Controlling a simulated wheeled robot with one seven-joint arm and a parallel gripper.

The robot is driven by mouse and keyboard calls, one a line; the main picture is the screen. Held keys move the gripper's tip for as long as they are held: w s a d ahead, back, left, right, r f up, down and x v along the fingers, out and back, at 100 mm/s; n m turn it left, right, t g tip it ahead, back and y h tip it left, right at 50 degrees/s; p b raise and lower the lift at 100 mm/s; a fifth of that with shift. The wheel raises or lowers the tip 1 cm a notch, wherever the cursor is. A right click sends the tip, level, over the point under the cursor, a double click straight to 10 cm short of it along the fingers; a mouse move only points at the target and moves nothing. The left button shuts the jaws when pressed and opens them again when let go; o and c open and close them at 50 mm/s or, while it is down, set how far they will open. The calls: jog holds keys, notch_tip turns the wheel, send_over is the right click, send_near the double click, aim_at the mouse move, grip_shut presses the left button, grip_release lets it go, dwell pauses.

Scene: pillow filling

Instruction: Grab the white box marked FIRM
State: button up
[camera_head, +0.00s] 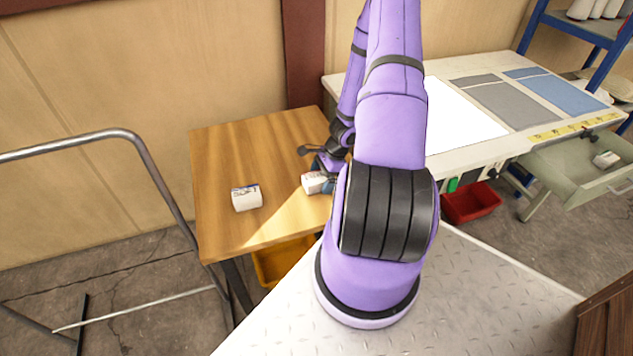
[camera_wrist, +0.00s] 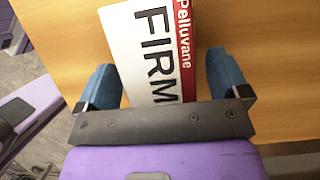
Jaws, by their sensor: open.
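The white box marked FIRM (camera_wrist: 150,50), with a red band reading "Pelluvane", lies on the wooden table. In the wrist view it sits between the two blue fingers of my gripper (camera_wrist: 168,85), with a gap on each side. In the head view the box (camera_head: 313,182) shows only in part, beside my gripper (camera_head: 328,172), and my arm hides some of it. My gripper is open, with its fingers either side of the box and not visibly touching it.
A white container marked SOFT (camera_head: 247,198) stands on the wooden table (camera_head: 225,150), left of the FIRM box. A metal rail (camera_head: 150,170) is at the left. A white worktable (camera_head: 460,165) with fabric pieces is at the right. A yellow bin (camera_head: 280,262) is below the table.

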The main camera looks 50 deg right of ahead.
jog(key=shift+f, duration=0.1)
jog(key=c, duration=1)
jog(key=shift+r, duration=0.2)
